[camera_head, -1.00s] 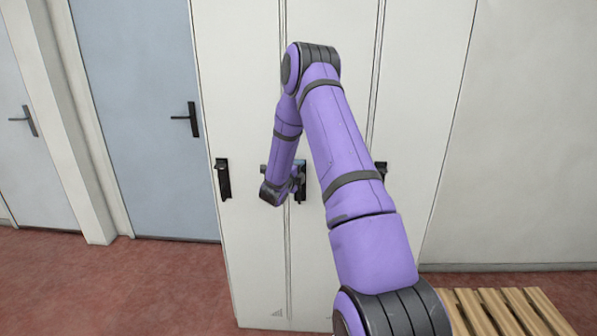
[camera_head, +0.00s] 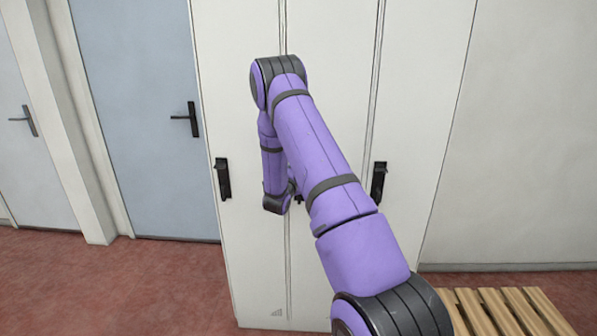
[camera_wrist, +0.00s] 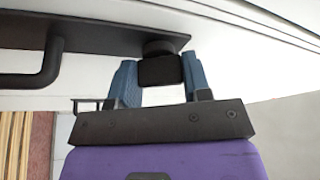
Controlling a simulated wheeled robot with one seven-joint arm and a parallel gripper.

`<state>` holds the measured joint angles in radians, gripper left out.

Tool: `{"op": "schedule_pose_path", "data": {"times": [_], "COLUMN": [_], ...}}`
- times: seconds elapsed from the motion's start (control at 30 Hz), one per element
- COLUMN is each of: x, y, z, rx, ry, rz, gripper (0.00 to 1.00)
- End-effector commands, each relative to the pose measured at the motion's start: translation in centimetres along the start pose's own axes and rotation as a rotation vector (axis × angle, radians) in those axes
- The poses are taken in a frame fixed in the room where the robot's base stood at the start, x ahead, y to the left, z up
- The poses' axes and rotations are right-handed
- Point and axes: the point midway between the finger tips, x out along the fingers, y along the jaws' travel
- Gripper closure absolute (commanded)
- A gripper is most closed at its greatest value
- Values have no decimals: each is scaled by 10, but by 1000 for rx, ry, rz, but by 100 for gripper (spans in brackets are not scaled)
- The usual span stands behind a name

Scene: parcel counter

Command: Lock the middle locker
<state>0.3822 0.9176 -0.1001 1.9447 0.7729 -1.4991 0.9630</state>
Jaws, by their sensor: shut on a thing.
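The middle locker (camera_head: 330,30) is the white door between two vertical seams in the head view, and it looks shut. My arm covers most of its black handle plate; only a small dark bit shows. In the wrist view the black lock plate (camera_wrist: 105,38) crosses the upper left, with a bent handle (camera_wrist: 42,68) below it. A dark lock knob (camera_wrist: 160,71) sticks out near the plate's right end. My gripper (camera_wrist: 160,78) has its blue fingers on either side of this knob and is shut on it. In the head view my gripper is hidden behind my arm.
The left locker handle (camera_head: 222,179) and the right locker handle (camera_head: 379,181) are black and uncovered. A blue door (camera_head: 145,110) stands to the left. A slatted wooden bench (camera_head: 500,310) is at the lower right. The red floor at the left is clear.

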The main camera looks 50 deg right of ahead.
Motion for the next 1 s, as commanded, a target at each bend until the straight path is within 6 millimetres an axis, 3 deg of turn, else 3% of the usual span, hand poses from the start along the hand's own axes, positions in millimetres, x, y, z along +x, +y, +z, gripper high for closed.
{"op": "schedule_pose_path", "data": {"times": [1.0], "x": [-1], "y": [4], "z": [0], "rx": [-846], "ry": [-4], "rz": [-349], "gripper": [79]}}
